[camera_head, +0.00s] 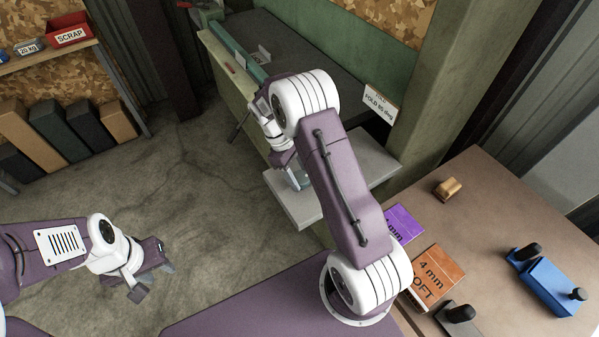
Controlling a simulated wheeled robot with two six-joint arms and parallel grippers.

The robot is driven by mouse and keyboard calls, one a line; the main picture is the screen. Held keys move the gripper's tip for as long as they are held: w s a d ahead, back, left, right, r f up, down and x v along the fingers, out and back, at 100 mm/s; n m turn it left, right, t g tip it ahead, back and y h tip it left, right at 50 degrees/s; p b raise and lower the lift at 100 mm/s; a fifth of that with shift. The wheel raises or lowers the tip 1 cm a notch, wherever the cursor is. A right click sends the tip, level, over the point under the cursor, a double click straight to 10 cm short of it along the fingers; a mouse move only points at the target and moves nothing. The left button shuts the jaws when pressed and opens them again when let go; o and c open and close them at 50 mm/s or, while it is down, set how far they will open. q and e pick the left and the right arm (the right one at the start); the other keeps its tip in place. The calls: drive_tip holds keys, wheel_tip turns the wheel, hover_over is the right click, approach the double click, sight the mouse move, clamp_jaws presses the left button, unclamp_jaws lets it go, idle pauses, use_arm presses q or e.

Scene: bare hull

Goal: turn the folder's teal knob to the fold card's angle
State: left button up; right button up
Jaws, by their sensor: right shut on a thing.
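The folder (315,60) is a long bench machine with a dark bed and a green back, at the top middle. The fold card (379,104) hangs at its right end and reads "FOLD 85 deg". My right gripper (294,172) points down over the pale grey shelf at the folder's near end. It is shut on a small teal piece (299,180), seemingly the teal knob, mostly hidden by my gripper and arm. The knob's angle cannot be read. My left gripper (153,281) is open and empty over the bare floor at lower left.
A pale grey shelf (361,167) juts out below the folder. A brown bench at right holds a purple block (401,222), an orange block (436,275) and a blue tool (546,286). A red SCRAP bin (68,33) stands on a shelf at upper left.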

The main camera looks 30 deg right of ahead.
drive_tip(key=shift+w+r, duration=0.1)
drive_tip(key=shift+w, duration=0.05)
idle(0.3)
drive_tip(key=o, duration=1.4)
drive_tip(key=shift+c, duration=0.2)
drive_tip(key=v, duration=0.9)
drive_tip(key=shift+b, duration=0.4)
drive_tip(key=shift+r, duration=0.1)
